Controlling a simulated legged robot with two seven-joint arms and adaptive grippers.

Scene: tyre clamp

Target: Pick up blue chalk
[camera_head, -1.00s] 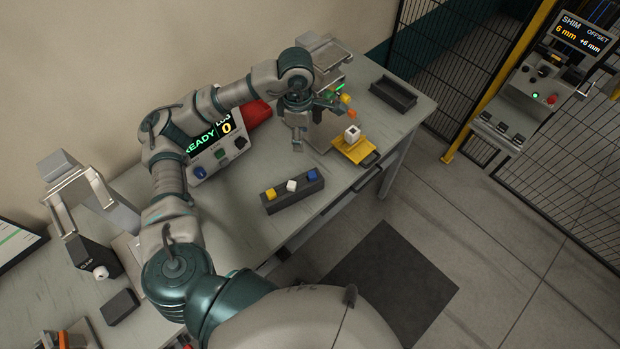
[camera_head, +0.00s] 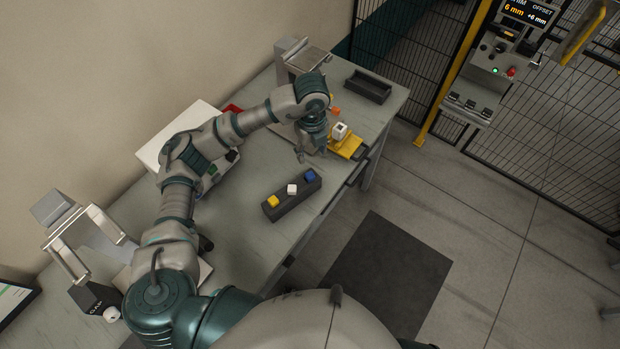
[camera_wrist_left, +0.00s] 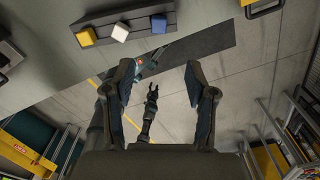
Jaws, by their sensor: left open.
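The blue chalk (camera_head: 310,175) is a small blue cube at the right end of a dark grey holder (camera_head: 283,208) on the bench. A white cube (camera_head: 292,189) and a yellow cube (camera_head: 272,201) sit in the same holder. My left gripper (camera_head: 308,157) is open and empty, just behind and above the blue chalk. In the left wrist view the blue chalk (camera_wrist_left: 158,22) shows near the top, beyond and roughly between the spread fingertips (camera_wrist_left: 158,75), not touching them. My right gripper (camera_wrist_left: 152,94) shows small and far off there; its opening is unclear.
A yellow tray (camera_head: 348,147) with a white block (camera_head: 339,131) stands right of the left gripper. A dark open bin (camera_head: 368,87) lies at the bench's far end. A metal fixture (camera_head: 292,55) stands behind the gripper.

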